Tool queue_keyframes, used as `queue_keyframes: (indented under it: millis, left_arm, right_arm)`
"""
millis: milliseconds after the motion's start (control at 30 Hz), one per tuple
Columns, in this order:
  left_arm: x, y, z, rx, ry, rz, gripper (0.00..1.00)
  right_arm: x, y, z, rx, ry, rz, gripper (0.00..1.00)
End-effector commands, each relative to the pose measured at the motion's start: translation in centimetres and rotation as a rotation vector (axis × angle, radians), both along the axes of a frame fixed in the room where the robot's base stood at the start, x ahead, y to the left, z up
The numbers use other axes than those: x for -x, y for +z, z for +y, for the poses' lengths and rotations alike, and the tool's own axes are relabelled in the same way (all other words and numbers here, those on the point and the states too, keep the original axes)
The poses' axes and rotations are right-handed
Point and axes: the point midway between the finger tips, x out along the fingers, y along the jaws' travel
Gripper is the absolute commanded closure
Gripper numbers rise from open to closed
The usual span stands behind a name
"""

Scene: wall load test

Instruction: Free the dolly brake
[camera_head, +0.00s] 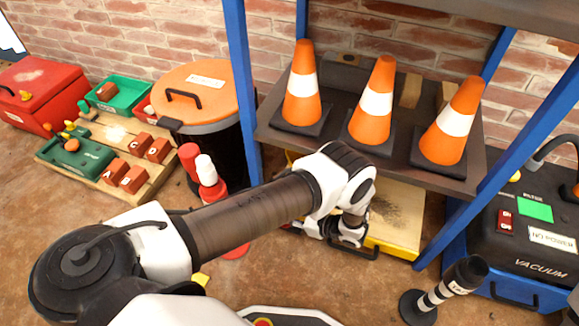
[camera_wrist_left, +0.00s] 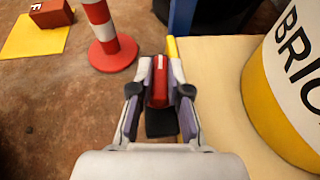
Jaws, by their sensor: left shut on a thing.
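The dolly (camera_head: 397,238) is a low platform with a yellow edge under the shelf unit, partly covered by my left arm in the head view. Its pale deck (camera_wrist_left: 222,62) shows in the left wrist view, with a drum (camera_wrist_left: 262,100) marked "BRIC" on it. A red lever-like piece (camera_wrist_left: 158,92), seemingly the dolly brake, stands at the deck's left edge with a black part below it. My left gripper (camera_wrist_left: 158,80) is shut on this red piece, one finger on each side. In the head view the left gripper (camera_head: 345,238) is low at the dolly's front, its fingertips hard to make out. My right gripper is not seen.
Several orange cones (camera_head: 376,103) stand on the shelf above my left arm. A blue shelf post (camera_head: 243,80) and a red-and-white post (camera_head: 207,178) stand left of the dolly. A black vacuum box (camera_head: 530,235) and short striped post (camera_head: 447,288) are at right.

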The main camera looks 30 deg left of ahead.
Motion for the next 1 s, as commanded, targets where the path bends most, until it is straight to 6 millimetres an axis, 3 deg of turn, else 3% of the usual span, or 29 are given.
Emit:
queue_keyframes:
  millis: [1000]
  left_arm:
    - [1.2,0.1,0.6,0.003,-0.923,0.004,1.0]
  right_arm:
    - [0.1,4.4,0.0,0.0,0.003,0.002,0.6]
